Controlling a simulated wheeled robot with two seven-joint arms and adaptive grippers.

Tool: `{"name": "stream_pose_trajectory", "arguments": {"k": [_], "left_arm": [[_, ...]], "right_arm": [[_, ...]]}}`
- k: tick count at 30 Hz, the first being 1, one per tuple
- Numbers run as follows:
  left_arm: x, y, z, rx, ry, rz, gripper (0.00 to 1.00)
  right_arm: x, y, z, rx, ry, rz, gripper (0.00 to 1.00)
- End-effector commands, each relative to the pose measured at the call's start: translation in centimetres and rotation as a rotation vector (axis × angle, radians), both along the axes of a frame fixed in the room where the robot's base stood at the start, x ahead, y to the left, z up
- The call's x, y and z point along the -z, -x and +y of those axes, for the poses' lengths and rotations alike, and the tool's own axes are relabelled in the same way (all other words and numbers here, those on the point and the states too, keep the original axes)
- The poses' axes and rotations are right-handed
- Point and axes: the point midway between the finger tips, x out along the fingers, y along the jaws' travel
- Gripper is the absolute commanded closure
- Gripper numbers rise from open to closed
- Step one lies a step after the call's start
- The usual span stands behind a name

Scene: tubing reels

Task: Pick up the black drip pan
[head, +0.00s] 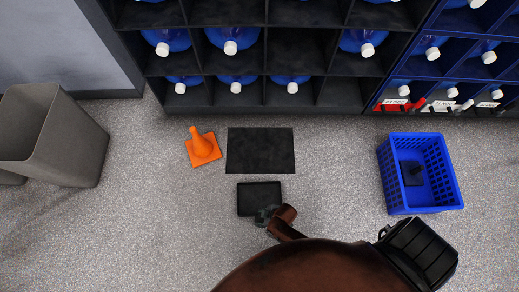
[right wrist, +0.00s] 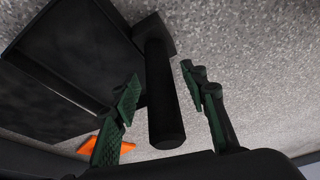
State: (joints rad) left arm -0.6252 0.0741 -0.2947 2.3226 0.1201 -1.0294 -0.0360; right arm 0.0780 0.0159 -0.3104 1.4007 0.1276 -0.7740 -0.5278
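The black drip pan (head: 259,195) is a shallow rectangular tray on the speckled floor in the head view. In the right wrist view the pan (right wrist: 60,65) fills the upper left, and its round black handle (right wrist: 162,95) points toward the camera. My right gripper (head: 266,215) is at the pan's near edge in the head view. In the right wrist view its green-padded fingers (right wrist: 160,75) are open on either side of the handle, with gaps showing. In the head view my arm and gripper hide the handle. My left gripper is not in view.
A blue basket (head: 448,172) holding a dark object stands right. A grey bin (head: 70,140) stands left. Dark shelving (head: 300,42) with blue bottles lines the back.

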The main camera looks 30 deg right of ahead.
Motion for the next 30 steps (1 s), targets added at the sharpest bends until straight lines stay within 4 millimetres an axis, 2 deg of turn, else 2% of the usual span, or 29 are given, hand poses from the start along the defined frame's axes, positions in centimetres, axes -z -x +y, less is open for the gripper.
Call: {"name": "stream_pose_trajectory", "arguments": {"k": [2, 16, 30], "left_arm": [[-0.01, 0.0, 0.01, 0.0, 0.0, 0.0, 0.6], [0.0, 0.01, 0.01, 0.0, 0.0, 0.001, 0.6], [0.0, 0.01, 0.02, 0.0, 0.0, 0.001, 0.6]], "right_arm": [[0.01, 0.01, -0.02, 0.0, 0.0, 0.0, 0.67], [0.03, 0.04, -0.04, 0.0, 0.001, 0.001, 0.99], [0.04, 0.06, -0.05, 0.0, 0.001, 0.001, 1.0]]}}
